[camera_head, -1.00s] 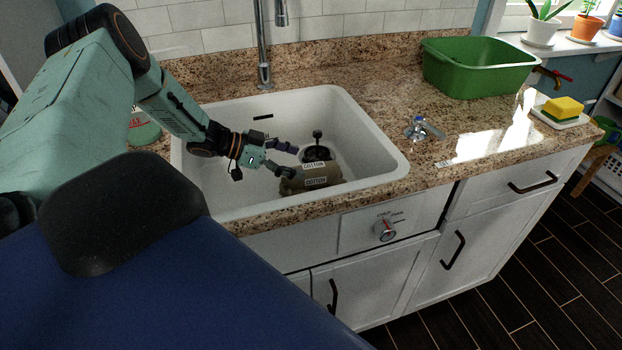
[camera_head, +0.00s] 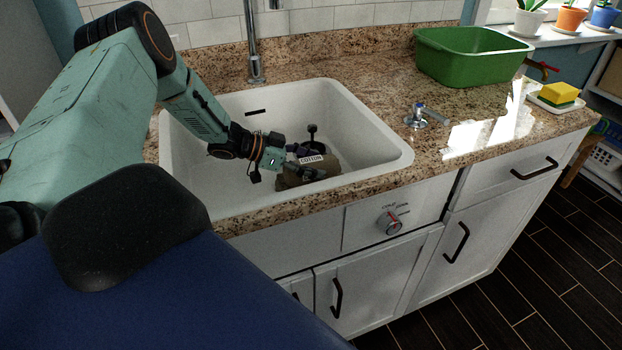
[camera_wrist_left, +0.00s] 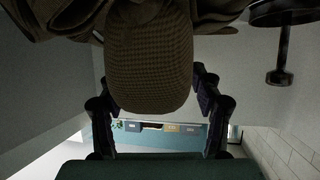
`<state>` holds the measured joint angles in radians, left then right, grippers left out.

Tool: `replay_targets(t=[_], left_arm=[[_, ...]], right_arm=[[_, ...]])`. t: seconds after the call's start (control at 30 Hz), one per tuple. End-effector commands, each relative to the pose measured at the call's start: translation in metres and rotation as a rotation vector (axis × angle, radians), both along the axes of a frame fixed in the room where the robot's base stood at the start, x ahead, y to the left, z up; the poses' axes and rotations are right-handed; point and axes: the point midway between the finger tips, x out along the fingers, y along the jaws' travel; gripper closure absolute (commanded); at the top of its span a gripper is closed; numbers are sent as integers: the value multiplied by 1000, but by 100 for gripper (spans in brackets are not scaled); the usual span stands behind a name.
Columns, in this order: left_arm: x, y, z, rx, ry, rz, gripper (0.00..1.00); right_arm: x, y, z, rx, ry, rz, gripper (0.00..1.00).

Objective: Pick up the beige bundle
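The beige bundle (camera_head: 308,178) lies in the white sink (camera_head: 383,147), with a "COTTON" label on its upper side. My left gripper (camera_head: 302,163) reaches into the sink from the left, its fingers at the bundle. In the left wrist view the woven bundle (camera_wrist_left: 150,60) fills the space between the two spread fingers of my left gripper (camera_wrist_left: 152,90). The fingers flank it closely; firm contact is not clear. The fingers look open around it. Part of the bundle is hidden by the gripper in the head view. My right gripper is not in view.
A dark knobbed post (camera_head: 312,130) stands in the sink just behind the bundle. A chrome faucet (camera_head: 252,45) rises at the sink's back. A green basin (camera_head: 470,58), a small tap (camera_head: 420,117) and a yellow-green sponge (camera_head: 558,94) are on the counter at right.

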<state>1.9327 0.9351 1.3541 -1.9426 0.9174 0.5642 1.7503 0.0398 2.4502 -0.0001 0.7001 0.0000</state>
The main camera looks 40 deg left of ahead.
Motion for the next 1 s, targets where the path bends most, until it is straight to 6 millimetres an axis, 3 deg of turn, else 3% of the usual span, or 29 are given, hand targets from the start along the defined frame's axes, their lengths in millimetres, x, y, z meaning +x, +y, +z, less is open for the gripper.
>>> replay_targets(t=[0.7,1.0], left_arm=[[-1,2,-1,2,3,-3,99],[-1,2,-1,2,2,-2,100]], right_arm=[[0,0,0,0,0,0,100],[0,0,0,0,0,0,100]])
